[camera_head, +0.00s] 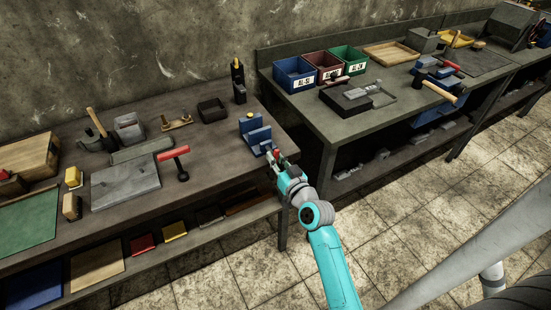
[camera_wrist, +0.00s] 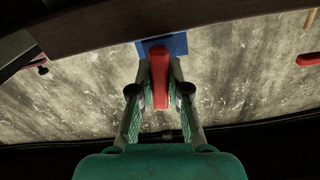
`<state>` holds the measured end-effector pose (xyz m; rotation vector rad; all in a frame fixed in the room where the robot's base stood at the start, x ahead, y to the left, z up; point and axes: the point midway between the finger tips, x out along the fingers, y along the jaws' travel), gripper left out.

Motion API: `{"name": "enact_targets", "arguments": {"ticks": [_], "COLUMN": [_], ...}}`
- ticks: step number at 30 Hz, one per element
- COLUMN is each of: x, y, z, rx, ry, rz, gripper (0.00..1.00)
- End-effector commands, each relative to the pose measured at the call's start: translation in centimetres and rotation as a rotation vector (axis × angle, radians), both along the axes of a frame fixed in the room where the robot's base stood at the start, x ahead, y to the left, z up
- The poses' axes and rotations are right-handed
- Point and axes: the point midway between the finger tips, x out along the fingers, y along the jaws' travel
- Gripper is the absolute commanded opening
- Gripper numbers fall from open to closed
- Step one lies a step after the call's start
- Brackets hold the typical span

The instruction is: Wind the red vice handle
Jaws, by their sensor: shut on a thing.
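The blue vice (camera_head: 257,134) stands near the right front corner of the left workbench. Its red handle (camera_wrist: 160,78) shows in the wrist view as an upright red bar between my fingers. In the head view only a small bit of red shows at the vice's front, mostly covered by the fingers. My gripper (camera_head: 283,163) reaches the handle from the front right of the bench. In the wrist view my gripper (camera_wrist: 159,100) is shut on the red handle, one finger on each side. Part of the blue vice (camera_wrist: 176,43) shows behind the handle.
A red-handled tool (camera_head: 173,154) stands on the left workbench (camera_head: 215,150), left of the vice. A grey plate (camera_head: 125,184) lies further left. A second workbench (camera_head: 345,122) with coloured bins stands right, past a gap. The tiled floor (camera_head: 415,200) in front is clear.

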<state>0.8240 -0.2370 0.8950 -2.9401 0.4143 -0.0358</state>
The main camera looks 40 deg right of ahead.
Motion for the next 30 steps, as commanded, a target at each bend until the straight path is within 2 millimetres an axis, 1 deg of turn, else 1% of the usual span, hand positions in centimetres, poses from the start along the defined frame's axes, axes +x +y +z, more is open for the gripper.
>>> {"name": "enact_targets", "arguments": {"ticks": [30], "x": [0.01], "y": [-0.01], "z": [0.02], "rx": [0.914], "ry": [-0.263], "rz": [0.0], "gripper": [0.0]}}
